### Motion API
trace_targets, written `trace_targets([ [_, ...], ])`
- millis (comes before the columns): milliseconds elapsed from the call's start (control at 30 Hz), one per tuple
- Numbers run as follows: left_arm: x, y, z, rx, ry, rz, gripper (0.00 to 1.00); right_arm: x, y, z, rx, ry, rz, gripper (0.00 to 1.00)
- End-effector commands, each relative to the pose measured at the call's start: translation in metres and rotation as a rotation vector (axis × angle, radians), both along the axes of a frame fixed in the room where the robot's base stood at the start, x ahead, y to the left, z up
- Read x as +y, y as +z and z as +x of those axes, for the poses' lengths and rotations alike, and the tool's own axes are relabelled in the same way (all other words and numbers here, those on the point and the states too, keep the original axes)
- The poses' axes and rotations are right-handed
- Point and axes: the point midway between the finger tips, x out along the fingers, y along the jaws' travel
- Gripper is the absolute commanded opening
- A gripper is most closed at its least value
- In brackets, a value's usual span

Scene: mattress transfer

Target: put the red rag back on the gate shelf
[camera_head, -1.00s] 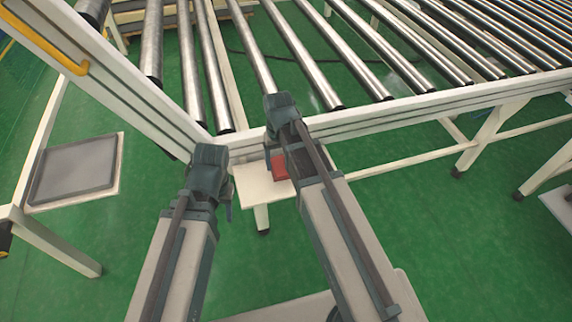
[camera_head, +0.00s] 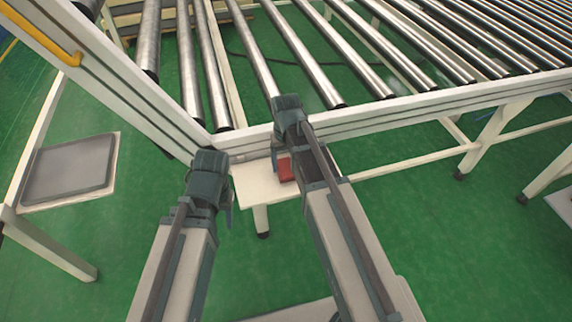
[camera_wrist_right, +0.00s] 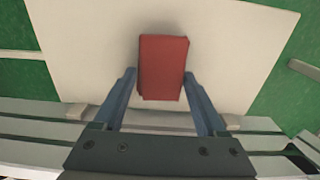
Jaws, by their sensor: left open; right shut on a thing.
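The red rag (camera_head: 286,169) is a small folded block over the pale gate shelf (camera_head: 253,190), a small plate by the corner of the roller frame. In the right wrist view, the rag (camera_wrist_right: 162,68) sits between the fingers of my right gripper (camera_wrist_right: 160,80), which is shut on it. The shelf (camera_wrist_right: 85,40) spreads out beneath it; I cannot tell whether the rag touches the shelf. In the head view my right arm hides part of the rag. My left gripper (camera_head: 208,185) is open, just left of the shelf, with nothing visible in it.
A roller conveyor (camera_head: 400,110) with a white frame rail fills the back and right. A slanted white beam (camera_head: 120,75) with a yellow handle (camera_head: 62,52) runs along the left. A grey-topped panel (camera_head: 68,168) lies at the left. Green floor is open at the lower right.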

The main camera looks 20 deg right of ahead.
Motion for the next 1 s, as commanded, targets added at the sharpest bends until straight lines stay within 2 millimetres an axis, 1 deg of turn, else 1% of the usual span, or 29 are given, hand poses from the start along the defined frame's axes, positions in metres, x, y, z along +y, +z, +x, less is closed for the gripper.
trace_targets([
  [167,0.0,-0.004,0.0,0.0,0.0,0.0,0.52,0.0,-0.004,0.0,0.0,0.0,0.0,0.3],
  [200,0.0,-0.004,0.0,0.0,0.0,0.0,0.52,0.0,-0.004,0.0,0.0,0.0,0.0,0.76],
  [333,0.0,-0.003,0.0,0.0,0.0,0.0,0.52,0.0,-0.003,0.0,0.0,0.0,0.0,0.99],
  [567,0.0,-0.002,0.0,0.0,0.0,0.0,0.52,0.0,-0.002,0.0,0.0,0.0,0.0,1.0],
  [733,0.0,0.002,0.0,0.0,0.0,0.0,0.52,0.0,0.002,0.0,0.0,0.0,0.0,1.0],
  [867,0.0,0.011,0.0,0.0,0.0,0.0,0.52,0.0,0.011,0.0,0.0,0.0,0.0,1.0],
  [1000,0.0,0.027,0.0,0.0,0.0,0.0,0.52,0.0,0.027,0.0,0.0,0.0,0.0,1.0],
])
